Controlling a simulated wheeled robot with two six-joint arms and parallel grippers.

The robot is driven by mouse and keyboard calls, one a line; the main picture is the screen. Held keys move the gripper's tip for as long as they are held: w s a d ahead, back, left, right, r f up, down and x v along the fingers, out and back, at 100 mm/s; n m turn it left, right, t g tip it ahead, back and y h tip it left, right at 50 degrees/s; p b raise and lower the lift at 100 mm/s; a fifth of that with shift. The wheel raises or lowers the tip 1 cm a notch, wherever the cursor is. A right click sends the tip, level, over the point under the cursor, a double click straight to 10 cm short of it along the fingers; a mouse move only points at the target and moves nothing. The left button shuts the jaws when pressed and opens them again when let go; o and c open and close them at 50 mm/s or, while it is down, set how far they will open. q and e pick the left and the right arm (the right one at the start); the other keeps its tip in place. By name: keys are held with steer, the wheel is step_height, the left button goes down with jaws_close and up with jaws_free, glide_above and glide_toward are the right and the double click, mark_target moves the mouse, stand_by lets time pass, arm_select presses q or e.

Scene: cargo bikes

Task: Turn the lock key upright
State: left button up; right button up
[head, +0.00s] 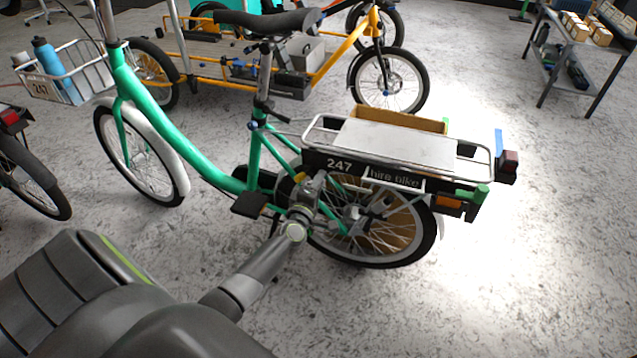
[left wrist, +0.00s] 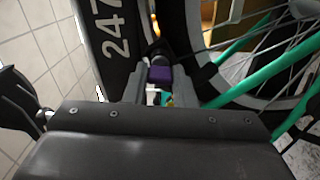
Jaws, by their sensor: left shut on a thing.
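The green bike (head: 200,165) stands side-on in the head view, with "247" and "hire bike" on its rear rack panel. My left gripper (head: 313,187) is at its rear wheel, just under the panel's front end. In the left wrist view my left gripper (left wrist: 161,92) is shut on a small part with a purple block (left wrist: 160,75), which I take for the lock key. White, teal and yellow bits show below the block. The fingers hide much of the key, so its angle is hard to tell. My right gripper is not in view.
The rear wheel (head: 392,235) with its spokes and green frame tubes are close to the gripper. A pedal (head: 248,204) is to its left. A yellow cargo bike (head: 330,62) stands behind, and a grey table (head: 592,58) at the back right. The front right floor is clear.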

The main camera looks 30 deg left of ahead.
arm_select(q)
steer(key=shift+n, duration=0.6)
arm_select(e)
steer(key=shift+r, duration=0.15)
arm_select(q)
steer(key=o, duration=1)
steer(key=shift+s, duration=0.1)
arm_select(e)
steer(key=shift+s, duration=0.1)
arm_select(q)
steer(key=v, duration=1.7)
steer(key=shift+s+d, duration=0.1)
steer(key=shift+d, duration=0.05)
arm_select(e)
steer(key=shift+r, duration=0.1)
